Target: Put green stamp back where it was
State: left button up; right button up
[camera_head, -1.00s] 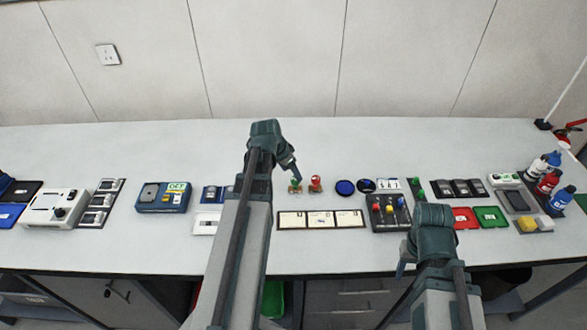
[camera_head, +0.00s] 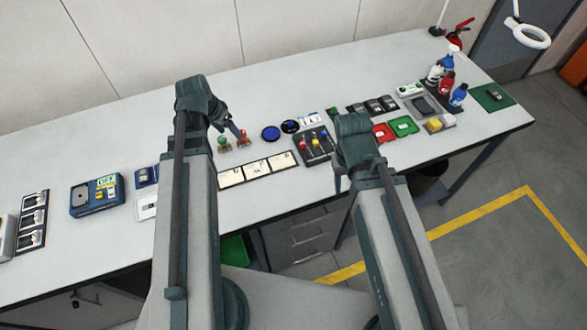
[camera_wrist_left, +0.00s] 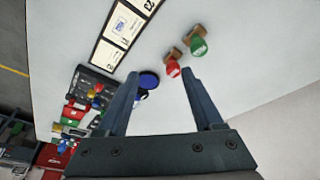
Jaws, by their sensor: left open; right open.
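The green stamp (camera_head: 223,142), a green knob on a brown block, stands on the table beside the red stamp (camera_head: 242,138).
A strip of cards (camera_head: 258,170) lies in front. A dark holder with colored knobs (camera_head: 308,156) stands at its right. Red (camera_head: 383,133) and green (camera_head: 404,126) trays lie farther right. Bare table lies behind the stamps.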

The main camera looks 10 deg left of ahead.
pick_arm(q)
jog(key=s+d+g+y, duration=0.1)
jog(key=s+d, duration=0.5)
jog(key=d, duration=0.6)
jog(key=s+d+g+y, duration=0.1)
jog(key=s+d, duration=0.4)
jog(key=d, duration=0.7)
jog(key=shift+s+d+f+m+g+y, duration=0.35)
jog(key=shift+s+f+m+g+y, duration=0.1)
jog(key=shift+g, duration=0.45)
jog(key=shift+f+b, duration=0.95)
